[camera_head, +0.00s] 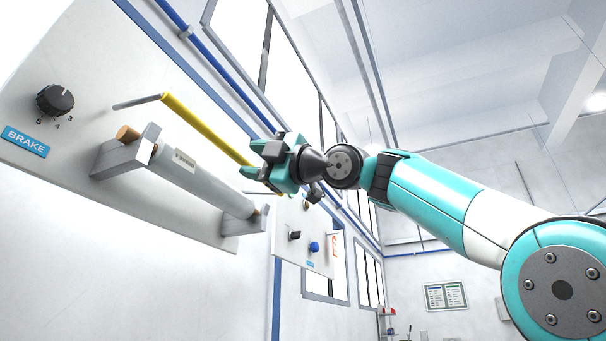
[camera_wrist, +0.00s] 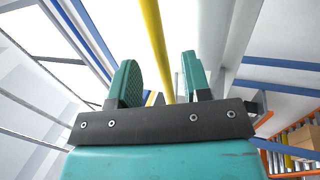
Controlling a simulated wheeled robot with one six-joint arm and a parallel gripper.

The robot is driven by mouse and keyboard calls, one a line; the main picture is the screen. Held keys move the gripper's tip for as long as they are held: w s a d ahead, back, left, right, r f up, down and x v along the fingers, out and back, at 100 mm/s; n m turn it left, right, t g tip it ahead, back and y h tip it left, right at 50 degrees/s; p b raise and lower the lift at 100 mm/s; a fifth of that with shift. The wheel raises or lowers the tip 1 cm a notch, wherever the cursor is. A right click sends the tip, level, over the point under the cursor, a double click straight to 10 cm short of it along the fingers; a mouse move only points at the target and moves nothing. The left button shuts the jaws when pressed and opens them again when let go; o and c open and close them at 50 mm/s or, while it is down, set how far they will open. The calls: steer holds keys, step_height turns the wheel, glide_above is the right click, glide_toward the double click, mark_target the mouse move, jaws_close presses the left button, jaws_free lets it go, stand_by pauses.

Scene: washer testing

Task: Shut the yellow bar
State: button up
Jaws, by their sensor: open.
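The yellow bar (camera_head: 205,128) slants across the white wall panel in the head view, carried on a thin grey rod at its near end. My gripper (camera_head: 256,160) is at the bar's far end, its fingers pointing toward the panel. In the wrist view the yellow bar (camera_wrist: 157,45) runs lengthwise through the gap between the two teal fingers of my gripper (camera_wrist: 160,68). The fingers are apart, and I see room on both sides of the bar. Whether the bar lies fully between the fingertips in depth is hard to tell.
A grey roller (camera_head: 200,182) in brackets sits on the panel just below the bar. A black knob (camera_head: 55,100) and a blue BRAKE label (camera_head: 26,141) are at the left. A smaller control panel (camera_head: 303,240) stands beyond. Open room lies right of the wall.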

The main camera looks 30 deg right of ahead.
steer(key=b+v, duration=0.3)
steer(key=v, duration=0.9)
steer(key=shift+s+d+f, duration=0.15)
steer(key=shift+s, duration=0.1)
